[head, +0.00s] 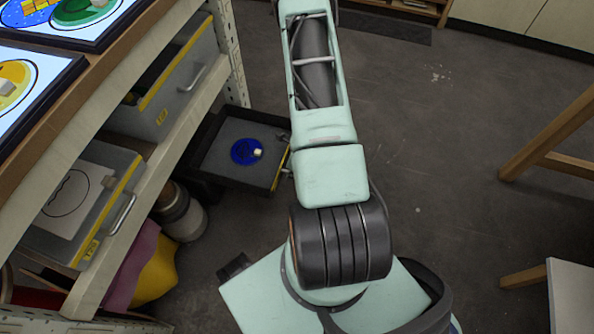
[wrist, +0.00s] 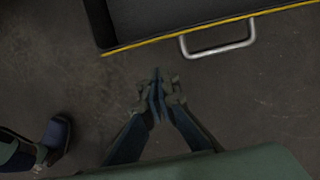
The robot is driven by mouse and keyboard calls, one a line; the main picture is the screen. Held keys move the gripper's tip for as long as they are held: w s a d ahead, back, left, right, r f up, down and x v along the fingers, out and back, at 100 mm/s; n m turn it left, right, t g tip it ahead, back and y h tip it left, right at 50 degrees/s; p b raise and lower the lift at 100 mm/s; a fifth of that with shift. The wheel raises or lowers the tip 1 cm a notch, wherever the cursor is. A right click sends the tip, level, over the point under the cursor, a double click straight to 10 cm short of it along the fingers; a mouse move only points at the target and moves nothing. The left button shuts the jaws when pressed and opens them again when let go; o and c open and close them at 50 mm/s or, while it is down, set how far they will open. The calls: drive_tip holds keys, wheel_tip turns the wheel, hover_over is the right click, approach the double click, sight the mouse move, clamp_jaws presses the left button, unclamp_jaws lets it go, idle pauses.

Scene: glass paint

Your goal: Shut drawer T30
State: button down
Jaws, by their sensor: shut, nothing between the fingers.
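A low dark drawer (head: 222,178) stands pulled out from the shelf unit in the head view, with a yellow front edge. Its label cannot be read, so I cannot confirm it is T30. A blue round piece with a small pale block (head: 246,151) lies inside it. In the wrist view a dark drawer (wrist: 145,22) with a yellow rim shows at the top, with its metal handle (wrist: 218,47). My gripper (wrist: 157,76) is shut and empty, in front of the drawer, apart from the handle and to its left. The head view does not clearly show my gripper.
Two labelled grey drawers, an upper one (head: 178,92) and a lower one (head: 72,222), sit in the shelf unit at left. A rounded container (head: 184,220) and yellow cloth (head: 157,272) are below. A wooden-legged piece (head: 550,135) stands at right. Open floor (head: 440,170) lies between.

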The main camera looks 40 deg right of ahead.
sight(283, 171)
drive_tip(key=shift+w+a+r, duration=0.1)
drive_tip(key=shift+w+a, duration=0.35)
drive_tip(key=shift+w, duration=0.2)
drive_tip(key=shift+w+a+r, duration=0.1)
drive_tip(key=shift+w+a, duration=0.35)
drive_tip(key=shift+w, duration=0.2)
